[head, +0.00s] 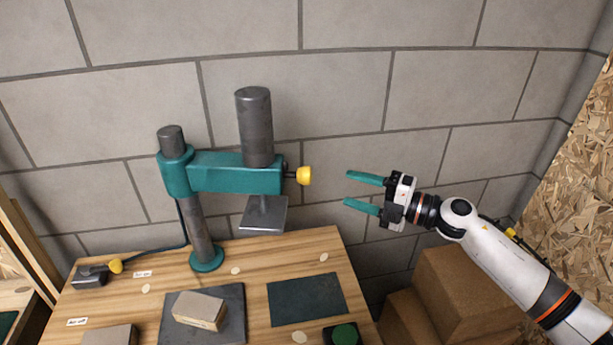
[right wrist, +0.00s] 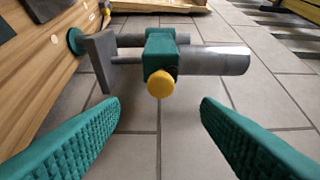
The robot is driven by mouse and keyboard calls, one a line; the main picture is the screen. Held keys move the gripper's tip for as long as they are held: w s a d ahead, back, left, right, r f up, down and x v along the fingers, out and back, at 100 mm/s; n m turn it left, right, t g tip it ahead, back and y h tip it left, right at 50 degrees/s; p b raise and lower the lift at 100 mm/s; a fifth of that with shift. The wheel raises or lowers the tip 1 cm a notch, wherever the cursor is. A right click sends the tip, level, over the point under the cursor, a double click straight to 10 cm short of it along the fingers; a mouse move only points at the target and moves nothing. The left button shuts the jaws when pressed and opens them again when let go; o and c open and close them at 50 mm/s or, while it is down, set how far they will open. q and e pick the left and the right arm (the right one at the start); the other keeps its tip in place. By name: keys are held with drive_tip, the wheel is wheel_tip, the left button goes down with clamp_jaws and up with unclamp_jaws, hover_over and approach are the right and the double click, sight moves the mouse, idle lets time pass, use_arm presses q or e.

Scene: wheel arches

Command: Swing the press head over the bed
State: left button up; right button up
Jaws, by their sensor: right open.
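The press has a teal swing arm (head: 222,173) on a grey post (head: 199,230) with a teal foot on the wooden table. Its press head (head: 255,125) is a dark grey cylinder with a flat grey plate (head: 264,214) below. A yellow knob (head: 304,175) sticks out at the arm's right end. My right gripper (head: 354,189) is open and empty, right of the knob and apart from it. In the right wrist view the knob (right wrist: 161,86) shows between and beyond the fingers. A dark slab (head: 228,298) carries a beige block (head: 199,311); a bare dark green pad (head: 307,298) lies right of it. My left gripper is out of view.
A small dark box (head: 90,277) with a yellow knob and a cable sits at the table's left. A green button (head: 344,334) is at the front right. Brown boxes (head: 470,290) stand below my right arm. A grey block wall (head: 330,80) is behind.

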sight(306, 176)
drive_tip(key=p+x, duration=0.3)
drive_tip(key=x, duration=0.9)
clamp_jaws()
